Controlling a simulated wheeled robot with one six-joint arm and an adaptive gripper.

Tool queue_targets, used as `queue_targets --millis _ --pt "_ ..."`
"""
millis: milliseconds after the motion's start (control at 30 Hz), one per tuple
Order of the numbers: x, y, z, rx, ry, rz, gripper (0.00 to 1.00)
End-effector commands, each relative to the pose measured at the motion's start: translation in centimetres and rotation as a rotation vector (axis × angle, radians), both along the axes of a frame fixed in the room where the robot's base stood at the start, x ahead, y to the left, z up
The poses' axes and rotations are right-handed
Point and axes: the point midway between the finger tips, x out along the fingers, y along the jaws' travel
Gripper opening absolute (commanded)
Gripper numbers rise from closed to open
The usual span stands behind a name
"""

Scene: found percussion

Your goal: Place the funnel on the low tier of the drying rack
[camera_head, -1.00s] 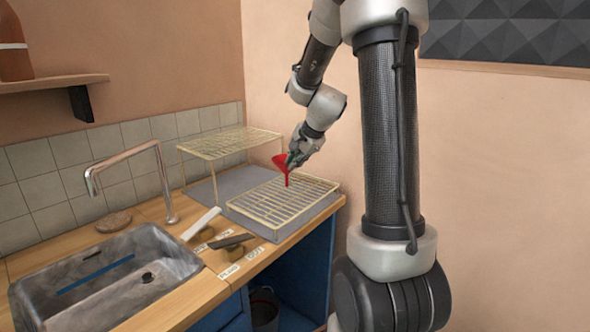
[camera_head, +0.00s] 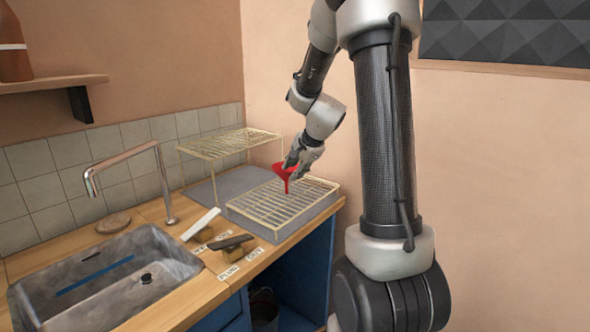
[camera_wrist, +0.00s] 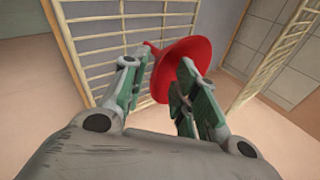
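The red funnel (camera_head: 284,172) is in my gripper (camera_head: 297,160), its wide rim up and its spout pointing down. It hangs over the low tier (camera_head: 265,212) of the pale wire drying rack, and the spout tip is close to the wires; I cannot tell if it touches them. In the wrist view the funnel (camera_wrist: 193,62) sits between the fingertips of my gripper (camera_wrist: 165,72), which are closed against it. The raised tier (camera_head: 230,143) of the rack stands behind and left, empty. The low tier is bare.
Left of the rack are a white-handled object (camera_head: 201,224) and a dark-handled one (camera_head: 231,241) near small paper labels. A faucet (camera_head: 163,185) and a metal sink (camera_head: 105,275) lie further left. The wooden counter's front edge runs close by the low tier.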

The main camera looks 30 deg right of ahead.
Motion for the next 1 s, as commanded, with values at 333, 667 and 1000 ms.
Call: queue_targets --millis 333,667,1000 --pt "-3.7 -0.3 5.4 -0.002 -0.005 0.0 0.29" --pt "-6.8 -0.4 9.5 -0.003 -0.001 0.004 0.29" --pt "-19.3 8.3 11.9 -0.372 0.075 0.674 0.29"
